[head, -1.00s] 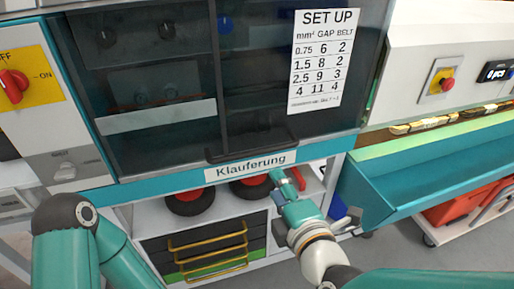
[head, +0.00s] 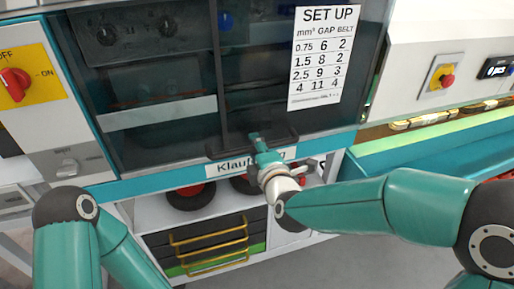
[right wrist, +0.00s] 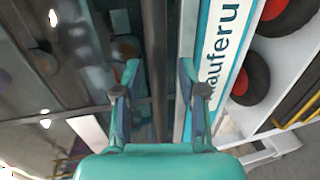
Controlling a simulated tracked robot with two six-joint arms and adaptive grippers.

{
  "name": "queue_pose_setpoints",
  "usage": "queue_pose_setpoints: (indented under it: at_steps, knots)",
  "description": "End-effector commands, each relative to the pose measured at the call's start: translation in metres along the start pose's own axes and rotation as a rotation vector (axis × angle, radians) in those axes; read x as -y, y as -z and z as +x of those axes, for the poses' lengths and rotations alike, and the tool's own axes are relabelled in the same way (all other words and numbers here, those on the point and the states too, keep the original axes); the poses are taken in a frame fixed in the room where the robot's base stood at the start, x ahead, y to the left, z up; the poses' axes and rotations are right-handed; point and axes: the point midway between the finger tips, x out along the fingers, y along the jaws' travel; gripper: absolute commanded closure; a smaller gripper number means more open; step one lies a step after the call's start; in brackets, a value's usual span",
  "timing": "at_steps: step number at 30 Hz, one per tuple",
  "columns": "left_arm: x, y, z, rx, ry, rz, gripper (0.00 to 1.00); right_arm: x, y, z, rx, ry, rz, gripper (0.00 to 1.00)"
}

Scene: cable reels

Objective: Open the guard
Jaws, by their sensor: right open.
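The guard (head: 170,83) is a dark see-through panel on the machine front, and it is down. A dark handle bar (head: 224,152) runs along its lower edge above the "Klauferung" label (head: 232,166). My right gripper (head: 256,138) is at the handle, pointing at it. In the right wrist view its two open fingers (right wrist: 158,70) stand on either side of the dark handle bar (right wrist: 158,40), with gaps on both sides. Whether the fingertips reach past the bar is hard to tell. My left gripper is out of view; only its arm shows at the left.
A red switch (head: 15,84) on a yellow plate is left of the guard. A set-up sheet (head: 322,58) is stuck on the guard's right part. Black-and-red reels (head: 190,195) sit on a shelf below. A teal trough (head: 430,155) stands at right.

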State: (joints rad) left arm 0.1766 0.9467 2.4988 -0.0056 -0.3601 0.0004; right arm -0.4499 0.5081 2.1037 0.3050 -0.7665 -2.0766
Motion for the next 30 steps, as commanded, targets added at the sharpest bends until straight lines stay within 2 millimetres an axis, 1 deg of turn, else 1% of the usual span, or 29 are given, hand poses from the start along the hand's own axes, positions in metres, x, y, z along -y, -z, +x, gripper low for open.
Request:
queue_pose_setpoints:
  at_steps: [5,6,13,25,28,30]
  knots:
    - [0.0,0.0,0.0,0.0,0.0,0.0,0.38,0.0,0.0,0.0,0.0,0.0,0.0,0.59]
    - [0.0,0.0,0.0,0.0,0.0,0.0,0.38,0.0,0.0,0.0,0.0,0.0,0.0,0.61]
    - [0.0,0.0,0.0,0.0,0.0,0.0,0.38,0.0,0.0,0.0,0.001,0.001,0.0,0.99]
    - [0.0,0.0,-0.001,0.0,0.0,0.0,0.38,0.001,0.0,-0.001,0.0,0.004,0.0,1.0]
    - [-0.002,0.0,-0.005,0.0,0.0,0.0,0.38,-0.005,0.002,-0.001,-0.003,0.003,-0.001,1.0]
    - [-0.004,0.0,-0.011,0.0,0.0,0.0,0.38,-0.012,0.004,-0.002,-0.008,0.002,-0.002,1.0]
